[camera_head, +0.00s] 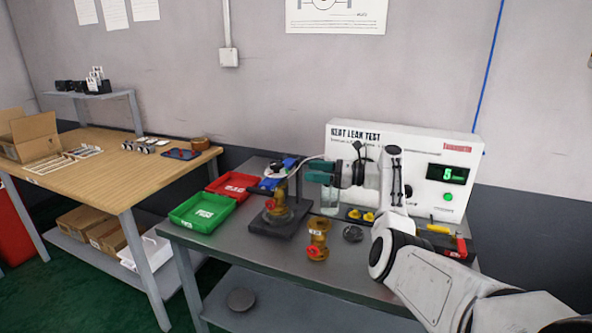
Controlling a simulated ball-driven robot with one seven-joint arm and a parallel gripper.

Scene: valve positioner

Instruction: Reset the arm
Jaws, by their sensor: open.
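My arm comes in from the lower right and bends upward in front of the white leak test panel (408,150). My gripper (318,172) is at its end, pointing left, with teal fingers above the grey bench (215,246). The gripper is open, and I see nothing held in it. A brass valve on a dark stand (274,210) is to the lower left of the gripper. Another brass valve body (318,240) stands below it on the bench. A clear cylinder (330,202) is just beneath the fingers. My arm hides part of the panel.
A green tray (202,211) and a red tray (232,186) sit at the bench's left. A round dark part (352,234) and small yellow parts (361,214) lie near my arm. A wooden table (105,165) with a cardboard box (30,136) stands farther left.

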